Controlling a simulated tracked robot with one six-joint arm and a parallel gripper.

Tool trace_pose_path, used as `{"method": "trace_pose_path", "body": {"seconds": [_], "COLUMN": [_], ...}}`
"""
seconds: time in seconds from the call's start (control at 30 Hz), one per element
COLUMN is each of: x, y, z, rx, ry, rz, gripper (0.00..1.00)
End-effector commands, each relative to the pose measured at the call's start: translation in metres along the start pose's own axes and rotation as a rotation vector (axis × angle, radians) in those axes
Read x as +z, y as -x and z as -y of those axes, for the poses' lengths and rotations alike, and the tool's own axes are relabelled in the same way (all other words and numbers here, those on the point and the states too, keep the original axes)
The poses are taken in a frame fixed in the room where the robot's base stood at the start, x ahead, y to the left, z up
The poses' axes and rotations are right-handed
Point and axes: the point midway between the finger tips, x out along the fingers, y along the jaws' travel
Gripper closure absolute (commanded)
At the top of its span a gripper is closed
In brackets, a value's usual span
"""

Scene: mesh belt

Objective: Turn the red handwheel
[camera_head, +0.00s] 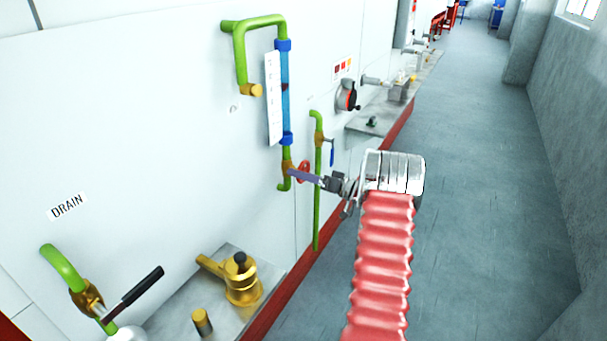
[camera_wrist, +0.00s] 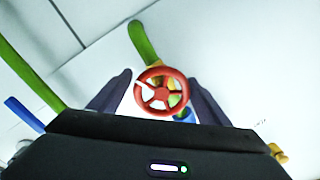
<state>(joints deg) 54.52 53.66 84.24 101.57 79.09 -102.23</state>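The red handwheel (camera_wrist: 162,94) shows whole in the wrist view, facing me, between the two dark fingers of my gripper (camera_wrist: 160,80). The fingers are spread, with a visible gap on each side of the wheel's rim. In the head view the handwheel (camera_head: 304,167) sits on a brass valve at the lower end of the blue sight tube, partly hidden by a purple-looking finger of my gripper (camera_head: 297,174). My gripper reaches it from the right. I cannot tell whether the fingertips are level with the rim or just short of it.
A thin green pipe (camera_head: 317,215) with a blue-handled valve (camera_head: 331,153) stands close beside my gripper. The blue tube (camera_head: 285,90) and white scale plate (camera_head: 273,100) rise above. A brass fitting (camera_head: 241,280) sits on the ledge below. The grey floor (camera_head: 480,200) at right is clear.

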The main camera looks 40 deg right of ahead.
Motion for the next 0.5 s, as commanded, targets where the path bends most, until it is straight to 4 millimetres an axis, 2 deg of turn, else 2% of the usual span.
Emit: {"method": "trace_pose_path", "body": {"seconds": [0.17, 0.5], "x": [-0.0037, -0.0059], "y": [0.0000, 0.0034], "z": [0.0014, 0.0024], "rx": [-0.002, -0.004], "ry": [0.004, 0.007], "rz": [-0.004, -0.006], "gripper": [0.18, 0.18]}}
